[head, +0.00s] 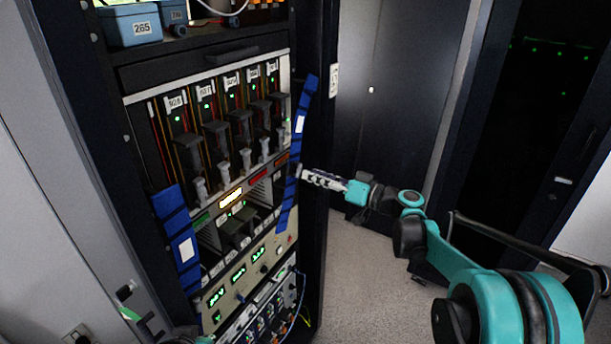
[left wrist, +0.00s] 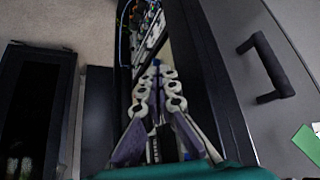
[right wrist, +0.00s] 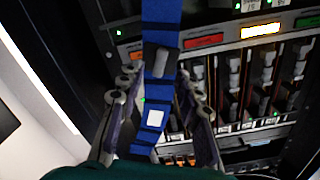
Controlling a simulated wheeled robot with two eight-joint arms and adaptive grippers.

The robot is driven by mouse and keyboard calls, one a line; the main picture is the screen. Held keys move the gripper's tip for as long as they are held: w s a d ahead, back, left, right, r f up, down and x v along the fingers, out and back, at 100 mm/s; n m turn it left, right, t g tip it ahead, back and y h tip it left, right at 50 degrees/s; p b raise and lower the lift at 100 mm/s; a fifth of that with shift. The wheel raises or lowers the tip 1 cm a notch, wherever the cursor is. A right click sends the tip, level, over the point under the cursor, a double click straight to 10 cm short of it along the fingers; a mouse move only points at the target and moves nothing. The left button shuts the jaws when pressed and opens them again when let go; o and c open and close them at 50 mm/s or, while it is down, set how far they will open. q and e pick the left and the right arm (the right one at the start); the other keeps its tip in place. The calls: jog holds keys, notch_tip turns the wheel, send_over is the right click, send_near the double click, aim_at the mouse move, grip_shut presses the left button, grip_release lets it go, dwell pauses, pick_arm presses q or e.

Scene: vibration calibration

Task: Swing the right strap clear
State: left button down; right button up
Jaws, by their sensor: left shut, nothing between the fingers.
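The right strap (head: 297,150) is a blue band with a white label. It hangs along the right side of the rack front, slightly slanted. My right gripper (head: 303,174) is at the strap's middle, coming from the right. In the right wrist view, the strap (right wrist: 161,18) runs between the spread fingers of my right gripper (right wrist: 159,76). A dark grip (right wrist: 157,60) on the strap lies between the fingertips; I cannot tell whether they touch it. My left gripper (left wrist: 156,72) is shut and empty, beside the rack front.
A second blue strap (head: 181,240) hangs on the rack's left side. The rack (head: 135,75) holds several numbered modules with levers. A blue box (head: 132,26) stands on the shelf above. Dark cabinets (head: 400,80) stand behind to the right. The grey floor (head: 375,290) is open right of the rack.

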aim_at(301, 171)
jog(key=shift+b+x, duration=0.3)
jog(key=shift+x, duration=1.35)
grip_shut()
jog(key=shift+w+d, duration=0.1)
jog(key=w+d+n, duration=0.1)
jog(key=w, duration=0.1)
jog(key=w+d+f+n, duration=0.1)
jog(key=w+d, duration=0.1)
jog(key=w+d+f+n+p, duration=0.1)
jog(key=w+d+n, duration=0.1)
jog(key=shift+w, duration=0.35)
jog(key=shift+f, duration=0.1)
grip_release()
